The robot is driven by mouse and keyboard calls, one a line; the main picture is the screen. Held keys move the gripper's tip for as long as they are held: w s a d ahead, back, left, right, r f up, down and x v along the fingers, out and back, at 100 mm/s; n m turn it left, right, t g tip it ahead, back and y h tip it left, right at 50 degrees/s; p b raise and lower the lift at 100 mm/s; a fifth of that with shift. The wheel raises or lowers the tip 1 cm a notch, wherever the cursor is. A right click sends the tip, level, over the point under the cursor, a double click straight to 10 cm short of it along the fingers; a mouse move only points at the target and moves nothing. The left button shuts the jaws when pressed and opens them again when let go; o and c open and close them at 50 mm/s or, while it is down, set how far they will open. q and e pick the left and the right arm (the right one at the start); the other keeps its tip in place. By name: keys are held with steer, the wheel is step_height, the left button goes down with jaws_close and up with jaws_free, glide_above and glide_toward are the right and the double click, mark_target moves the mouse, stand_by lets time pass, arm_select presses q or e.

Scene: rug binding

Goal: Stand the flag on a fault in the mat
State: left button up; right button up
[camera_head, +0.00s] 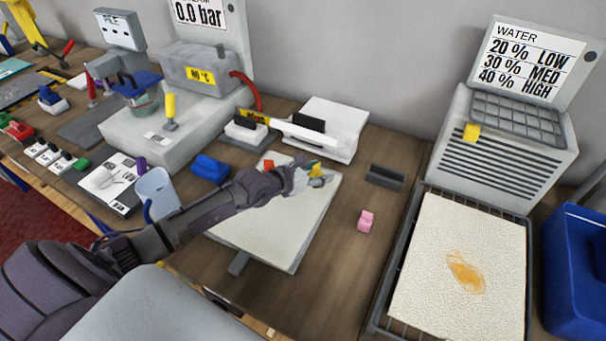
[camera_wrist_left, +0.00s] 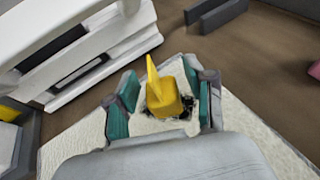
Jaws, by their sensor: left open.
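The yellow flag (camera_wrist_left: 163,92) stands on the pale mat (camera_wrist_left: 245,120) near its far edge, between my open left fingers. A dark ragged patch (camera_wrist_left: 187,112) shows in the mat around the flag's foot. My left gripper (camera_wrist_left: 164,102) has teal pads on both sides of the flag, with gaps visible. In the head view the left gripper (camera_head: 308,174) is over the far right part of the mat (camera_head: 270,238), and the flag (camera_head: 317,169) shows partly at its tip. My right gripper is not in view.
A red-orange piece (camera_head: 268,165) lies at the mat's far left corner. A white device (camera_head: 335,130) stands behind it. A pink block (camera_head: 366,221) and a dark grey holder (camera_head: 385,177) are on the right. A stained cream mat (camera_head: 425,250) lies on a rack.

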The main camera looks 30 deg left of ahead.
arm_select(q)
steer(key=v, duration=1.1)
steer(key=shift+b, duration=0.3)
